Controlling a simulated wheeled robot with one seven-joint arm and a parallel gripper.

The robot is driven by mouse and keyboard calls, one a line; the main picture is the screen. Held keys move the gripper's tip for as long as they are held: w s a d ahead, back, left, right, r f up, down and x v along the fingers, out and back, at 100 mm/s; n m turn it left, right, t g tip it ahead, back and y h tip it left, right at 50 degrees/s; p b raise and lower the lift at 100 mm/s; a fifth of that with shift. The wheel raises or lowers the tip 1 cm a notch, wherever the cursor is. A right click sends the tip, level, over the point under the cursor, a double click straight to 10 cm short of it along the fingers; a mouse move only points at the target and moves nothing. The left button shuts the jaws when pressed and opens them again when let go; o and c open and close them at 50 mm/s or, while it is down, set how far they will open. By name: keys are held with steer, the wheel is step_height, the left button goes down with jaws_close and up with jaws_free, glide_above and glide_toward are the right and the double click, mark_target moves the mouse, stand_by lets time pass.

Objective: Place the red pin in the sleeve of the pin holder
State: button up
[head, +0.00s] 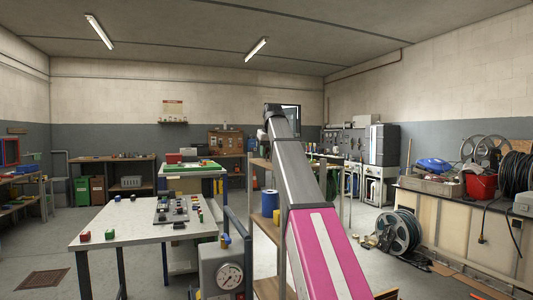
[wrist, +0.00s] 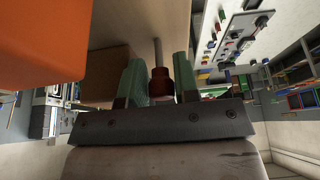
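My gripper (wrist: 158,62) shows in the wrist view with its two green fingers on either side of the red pin (wrist: 161,82). The fingers appear to touch the pin's dark red body on both sides. Its thin grey shaft (wrist: 157,52) points away from the wrist, toward the top of the picture. In the head view my arm hides the gripper and the pin. I cannot make out the pin holder or its sleeve in either view.
A large orange object (wrist: 45,38) fills the upper left of the wrist view, close to the camera. A brown block (wrist: 108,68) lies beside the left finger. In the head view a white table (head: 120,222) with small coloured blocks stands left, and a hose reel (head: 400,232) right.

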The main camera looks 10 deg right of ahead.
steer(key=shift+w+f, duration=0.2)
steer(key=shift+f, duration=0.3)
jaws_close()
steer(key=shift+r, duration=0.1)
